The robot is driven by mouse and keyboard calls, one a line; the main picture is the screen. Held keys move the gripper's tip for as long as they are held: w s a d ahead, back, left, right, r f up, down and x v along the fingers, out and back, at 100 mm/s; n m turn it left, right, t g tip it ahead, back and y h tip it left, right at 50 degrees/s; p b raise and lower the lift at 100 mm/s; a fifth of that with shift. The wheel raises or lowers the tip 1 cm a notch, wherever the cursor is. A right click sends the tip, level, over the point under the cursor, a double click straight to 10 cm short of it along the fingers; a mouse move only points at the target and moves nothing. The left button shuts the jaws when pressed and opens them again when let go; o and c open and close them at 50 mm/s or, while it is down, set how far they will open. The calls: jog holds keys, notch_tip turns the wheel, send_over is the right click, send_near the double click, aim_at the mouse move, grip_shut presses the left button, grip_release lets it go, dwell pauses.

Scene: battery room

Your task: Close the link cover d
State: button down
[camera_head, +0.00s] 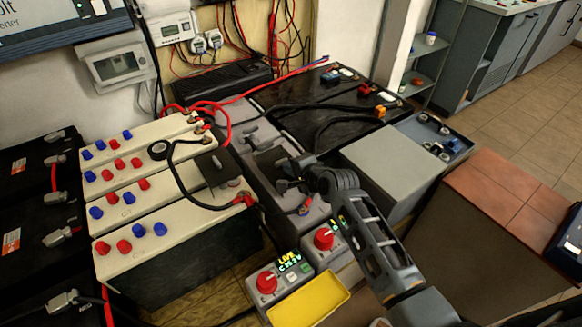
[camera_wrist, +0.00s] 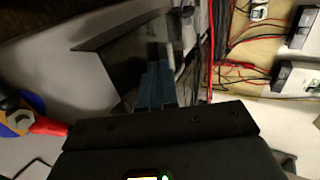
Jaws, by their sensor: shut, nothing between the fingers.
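A dark flat cover (camera_head: 215,166) stands tilted up at the right end of the cream batteries. I take it for link cover d, but no letter on it can be read. My gripper (camera_head: 284,177) is just to the right of it, over the grey battery casing. In the wrist view my gripper's fingers (camera_wrist: 157,86) are together and empty. A dark, partly see-through panel (camera_wrist: 115,48) lies beyond the fingertips and looks like the same cover. I cannot tell whether the fingers touch it.
Cream batteries (camera_head: 170,205) with blue and red caps stand at left. A black cable loops close to the cover. A grey box (camera_head: 395,165) and a black battery (camera_head: 325,100) stand at right. Control boxes with red knobs (camera_head: 266,282) and a yellow tray (camera_head: 308,300) are in front.

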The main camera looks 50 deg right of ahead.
jog(key=w+d+b, duration=0.1)
jog(key=w, duration=0.4)
jog(key=w+d+b, duration=0.2)
jog(key=w, duration=0.3)
jog(key=w+d+b, duration=0.1)
jog(key=w, duration=0.4)
jog(key=shift+w+d+f+b, duration=0.1)
jog(key=shift+w+d+b, duration=0.1)
jog(key=shift+w+b, duration=0.2)
jog(key=shift+w+d, duration=0.1)
jog(key=shift+w, duration=0.15)
jog(key=shift+w+r, duration=0.1)
jog(key=shift+r, duration=0.1)
